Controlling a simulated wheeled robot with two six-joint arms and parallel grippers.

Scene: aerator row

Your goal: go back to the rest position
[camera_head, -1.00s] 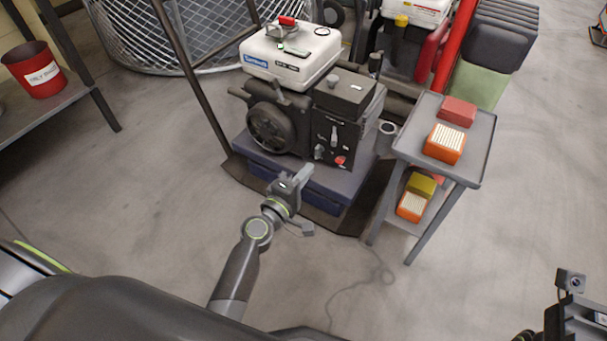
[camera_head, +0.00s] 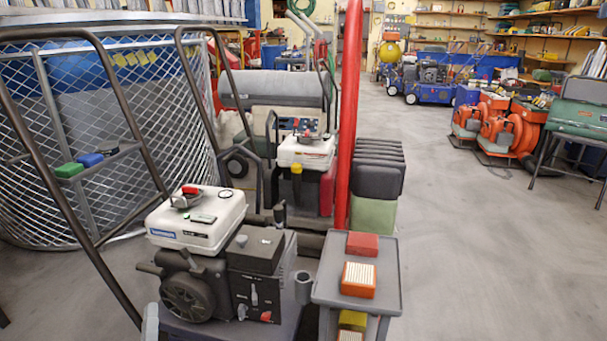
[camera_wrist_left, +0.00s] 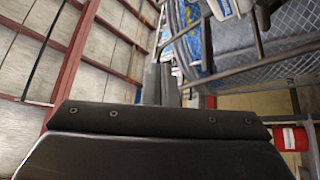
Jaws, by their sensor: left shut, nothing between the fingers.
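My left gripper (camera_head: 150,323) shows only as a grey tip at the bottom edge of the head view, in front of the aerator's (camera_head: 207,262) lower left side. In the left wrist view its dark fingers (camera_wrist_left: 160,84) are together with nothing between them. My right gripper is out of view. The aerator has a white tank and a black engine. I cannot tell whether my left gripper touches it; the tip seems to stand in front of it.
A grey cart (camera_head: 388,285) with red and orange filters stands right of the aerator. A red post (camera_head: 347,120) rises behind it. A wire mesh cage (camera_head: 100,150) is at left. Open floor (camera_head: 470,240) lies at right.

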